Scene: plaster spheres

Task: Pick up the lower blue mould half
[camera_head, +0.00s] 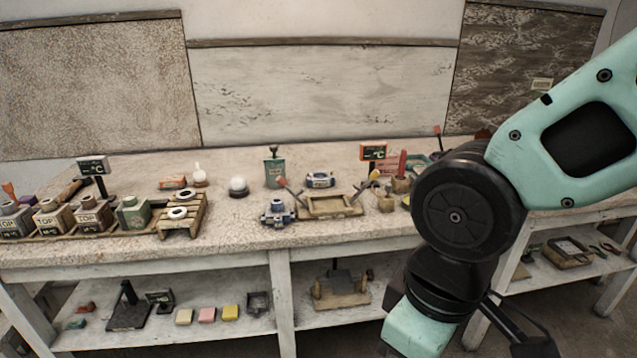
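Two blue pieces stand on the plaster-spattered workbench (240,232). One blue mould piece (277,213) is near the bench's front edge, left of a shallow wooden tray frame (328,207). Another blue piece (320,180) with a pale round opening sits further back, behind the tray frame. I cannot tell for sure which is the lower half. My arm comes in from the right and bends down in front of the bench, right of both pieces. My gripper's fingertips are outside the picture. Neither blue piece is touched by my arm.
Several mould blocks marked TOP (50,220) and a slatted wooden rack (183,216) fill the left of the bench. A white sphere (238,186) sits mid-bench, with a green container (274,173) beside it. Tools surround the tray frame. The bench front between rack and blue piece is clear.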

